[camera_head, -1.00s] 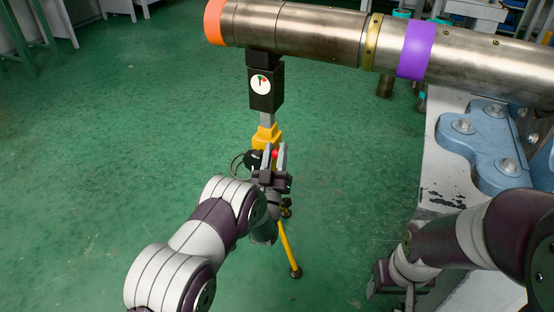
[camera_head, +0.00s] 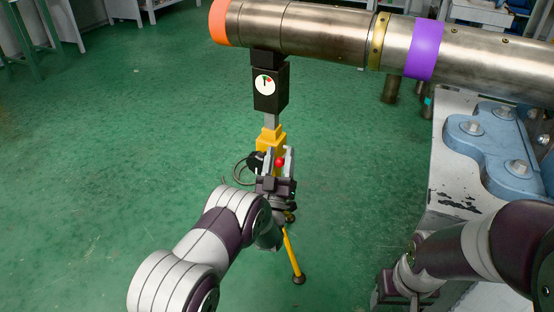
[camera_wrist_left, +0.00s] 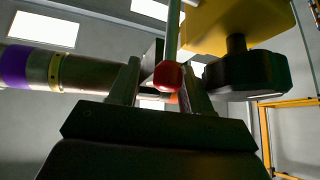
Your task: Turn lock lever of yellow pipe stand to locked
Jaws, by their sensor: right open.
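The yellow pipe stand (camera_head: 270,138) stands on the floor under the pipe, with a black gauge box (camera_head: 270,88) above its yellow body. The body also shows in the left wrist view (camera_wrist_left: 225,22), beside a black knob (camera_wrist_left: 250,75). The lock lever's red ball end (camera_head: 280,162) shows between the fingertips of my left gripper (camera_head: 277,164). In the left wrist view the ball (camera_wrist_left: 168,76) lies between the two fingers, nearer the right one; contact cannot be told. The left gripper is open. My right gripper (camera_head: 408,297) is open, low and right, partly hidden.
A large steel pipe (camera_head: 320,32) with orange, brass and purple bands crosses overhead. A worn grey bench (camera_head: 447,180) with a blue pipe vise (camera_head: 485,145) is at the right. Green floor is clear at the left.

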